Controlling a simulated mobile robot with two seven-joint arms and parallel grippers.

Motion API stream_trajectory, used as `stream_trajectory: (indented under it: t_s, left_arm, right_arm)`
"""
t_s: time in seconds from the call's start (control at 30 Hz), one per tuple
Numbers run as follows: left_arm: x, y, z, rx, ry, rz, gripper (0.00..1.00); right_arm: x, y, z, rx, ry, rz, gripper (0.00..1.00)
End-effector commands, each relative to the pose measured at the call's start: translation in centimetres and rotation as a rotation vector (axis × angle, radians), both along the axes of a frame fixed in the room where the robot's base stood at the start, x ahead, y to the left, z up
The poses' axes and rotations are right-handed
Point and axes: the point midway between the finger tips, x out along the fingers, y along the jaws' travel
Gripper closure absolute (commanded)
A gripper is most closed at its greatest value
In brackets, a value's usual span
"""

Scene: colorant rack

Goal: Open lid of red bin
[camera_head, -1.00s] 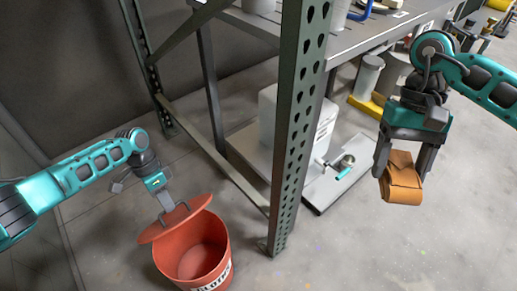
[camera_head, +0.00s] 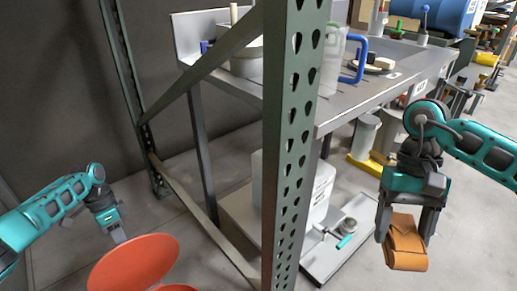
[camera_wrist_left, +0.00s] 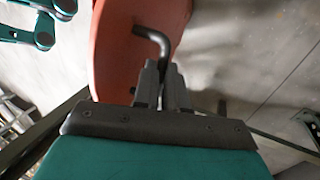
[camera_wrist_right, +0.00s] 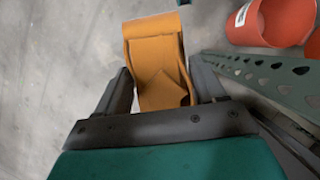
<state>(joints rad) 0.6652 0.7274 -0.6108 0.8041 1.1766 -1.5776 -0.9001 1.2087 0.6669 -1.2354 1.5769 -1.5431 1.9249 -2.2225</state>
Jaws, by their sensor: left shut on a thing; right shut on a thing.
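The red bin (camera_head: 176,288) is mostly cut off at the bottom of the head view. Its round red lid (camera_head: 133,262) stands tilted up from the rim at the left. My left gripper (camera_head: 120,238) is at the lid's outer face. In the left wrist view its fingers (camera_wrist_left: 163,80) are closed on the bent dark lid handle (camera_wrist_left: 150,34). My right gripper (camera_head: 409,228) is shut on a folded orange-brown piece (camera_head: 404,252), held in the air at the right. The bin's labelled side shows in the right wrist view (camera_wrist_right: 262,24).
A green perforated rack post (camera_head: 290,150) stands between my arms. Behind it are a grey shelf (camera_head: 350,88) with containers and a low platform with a white container (camera_head: 318,195). Open floor lies below my right gripper.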

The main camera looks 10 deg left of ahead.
Motion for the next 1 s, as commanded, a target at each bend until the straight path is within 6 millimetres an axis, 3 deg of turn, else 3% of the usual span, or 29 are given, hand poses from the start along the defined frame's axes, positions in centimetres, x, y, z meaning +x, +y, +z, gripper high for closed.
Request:
stream_trajectory:
  t_s: [0.03,0.37,0.4,0.63,1.0]
  left_arm:
    - [-0.6,0.0,-0.9,0.006,0.019,0.001,1.0]
    - [-0.7,0.0,-0.9,0.006,0.021,0.0,1.0]
    - [-0.7,0.0,-0.9,0.006,0.022,0.0,0.86]
    - [-0.5,0.0,-0.6,0.002,0.015,0.001,0.64]
    - [-0.1,0.3,0.6,0.001,0.008,0.001,0.63]
  right_arm:
    - [0.0,0.0,-0.2,0.0,0.0,0.0,0.59]
    - [0.0,0.0,-0.1,0.0,0.0,0.0,0.59]
    - [0.0,0.0,-0.1,0.0,0.0,0.0,0.59]
    - [0.0,0.0,-0.1,0.0,0.0,0.0,0.59]
    - [0.0,0.0,0.3,0.0,0.0,0.0,0.59]
